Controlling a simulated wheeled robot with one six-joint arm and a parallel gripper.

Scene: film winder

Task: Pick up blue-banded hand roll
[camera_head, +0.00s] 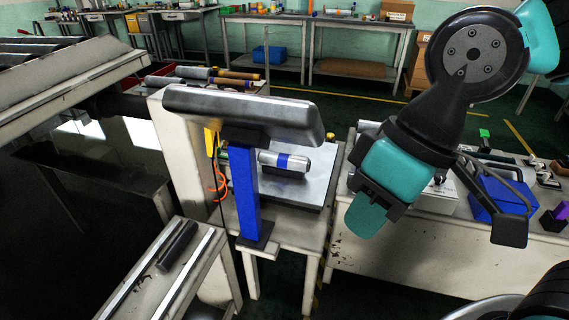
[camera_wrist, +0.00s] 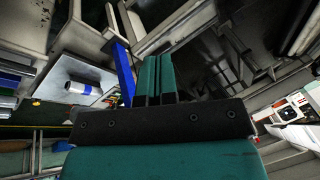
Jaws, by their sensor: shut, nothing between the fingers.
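The blue-banded hand roll (camera_head: 287,163) is a silver-grey cylinder with a blue band. It lies on its side on a metal-topped table (camera_head: 300,195) behind a blue post. It also shows in the wrist view (camera_wrist: 85,89), at the left. My gripper (camera_head: 362,215) hangs in the air to the right of that table, apart from the roll. In the wrist view my gripper's two green fingers (camera_wrist: 157,72) are together with nothing between them. The left end of the roll is near the post and partly hidden in the head view.
A blue post (camera_head: 245,195) topped by a grey metal bar (camera_head: 240,113) stands in front of the roll. Several other rolls (camera_head: 215,76) lie behind on the left. A blue bin (camera_head: 497,197) sits on a bench at the right. Dark floor is open behind the table.

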